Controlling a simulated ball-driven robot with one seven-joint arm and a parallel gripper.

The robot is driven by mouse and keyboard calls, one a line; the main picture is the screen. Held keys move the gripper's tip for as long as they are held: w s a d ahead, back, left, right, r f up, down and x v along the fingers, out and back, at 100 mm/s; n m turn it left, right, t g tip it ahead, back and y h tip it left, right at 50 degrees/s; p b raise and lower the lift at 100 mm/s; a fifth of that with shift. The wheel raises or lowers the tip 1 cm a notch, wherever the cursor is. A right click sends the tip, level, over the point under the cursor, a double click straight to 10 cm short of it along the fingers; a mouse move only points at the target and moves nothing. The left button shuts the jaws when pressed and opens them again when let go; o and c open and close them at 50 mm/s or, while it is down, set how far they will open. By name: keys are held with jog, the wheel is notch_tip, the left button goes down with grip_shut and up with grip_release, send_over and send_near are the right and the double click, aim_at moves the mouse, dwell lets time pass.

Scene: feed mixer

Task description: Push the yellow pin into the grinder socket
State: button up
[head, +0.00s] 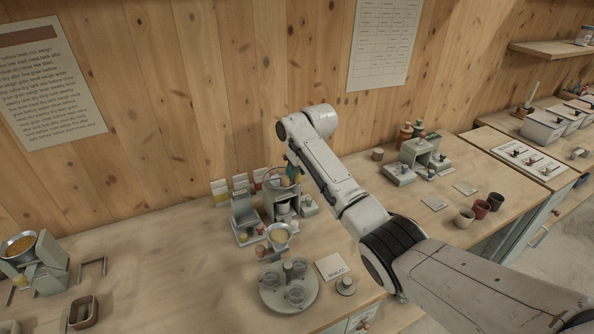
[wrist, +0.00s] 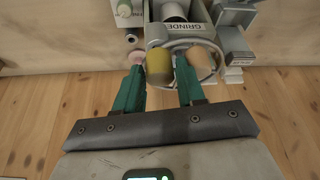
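The yellow pin (wrist: 158,66) is a short yellow cylinder between the green fingertips of my gripper (wrist: 159,66) in the wrist view. The fingers appear closed on its sides. The grinder (wrist: 183,28), a grey unit with "GRINDE…" lettering, lies just beyond the pin. The pin overlaps the left side of a grey ring on it. I cannot make out the socket or whether the pin touches it. In the head view my gripper (head: 292,172) is over the grinder (head: 283,205), partly hidden behind my arm.
A tan round piece (wrist: 200,61) is right of the pin and a pink one (wrist: 137,57) is left. In the head view, a round tray with jars (head: 272,301) and a white card (head: 331,267) lie in front. The wooden wall (head: 190,110) is close behind.

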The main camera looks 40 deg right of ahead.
jog(key=o, duration=0.3)
jog(key=shift+f, duration=0.15)
jog(key=b+v, duration=0.1)
jog(key=v, duration=1)
jog(key=shift+b, duration=0.4)
